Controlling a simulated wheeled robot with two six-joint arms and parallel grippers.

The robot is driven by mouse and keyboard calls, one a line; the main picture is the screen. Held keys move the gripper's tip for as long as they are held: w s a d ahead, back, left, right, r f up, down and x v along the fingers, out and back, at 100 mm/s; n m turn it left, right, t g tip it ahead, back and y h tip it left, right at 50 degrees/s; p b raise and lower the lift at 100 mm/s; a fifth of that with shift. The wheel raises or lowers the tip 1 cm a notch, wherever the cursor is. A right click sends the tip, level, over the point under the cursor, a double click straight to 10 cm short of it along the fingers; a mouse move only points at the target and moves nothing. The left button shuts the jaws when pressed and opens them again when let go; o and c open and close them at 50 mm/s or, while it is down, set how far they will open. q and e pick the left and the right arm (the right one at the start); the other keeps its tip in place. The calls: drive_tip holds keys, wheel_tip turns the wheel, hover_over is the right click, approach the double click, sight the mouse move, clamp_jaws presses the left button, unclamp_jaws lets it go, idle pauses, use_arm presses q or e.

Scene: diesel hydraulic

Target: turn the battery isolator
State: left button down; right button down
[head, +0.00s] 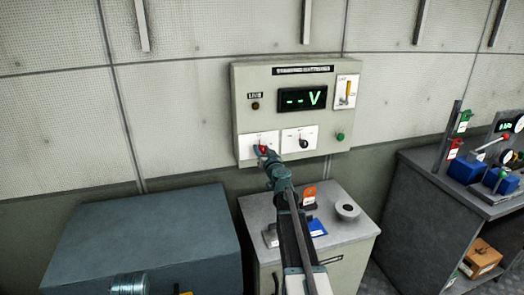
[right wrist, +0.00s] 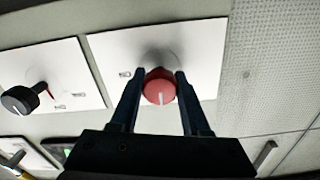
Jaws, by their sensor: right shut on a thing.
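The battery isolator is a red rotary knob (head: 263,149) on a white plate at the lower left of the grey wall panel (head: 245,105). My right gripper (head: 261,152) reaches up to it from below. In the right wrist view, the red knob (right wrist: 158,90) sits between the two dark fingers of my right gripper (right wrist: 160,88), which are shut on its sides. The white pointer line on the knob points down in that picture. The panel display (head: 302,99) shows dashes and a V. My left gripper is not in view.
A black knob (head: 303,143) sits on the plate to the right, with a green button (head: 340,137) beyond it. A yellow-handled switch (head: 348,92) is above. Below stand a grey cabinet (head: 345,240) and a blue-grey box (head: 140,240). A workbench (head: 430,180) is at right.

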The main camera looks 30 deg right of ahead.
drive_tip(key=m, duration=0.4)
drive_tip(key=shift+m, duration=0.4)
drive_tip(key=m, duration=0.4)
drive_tip(key=shift+m, duration=0.3)
drive_tip(key=m, duration=0.4)
drive_tip(key=shift+m, duration=2.4)
drive_tip(key=shift+c, duration=1.9)
unclamp_jaws()
drive_tip(key=shift+f, duration=0.1)
drive_tip(key=shift+s, duration=0.1)
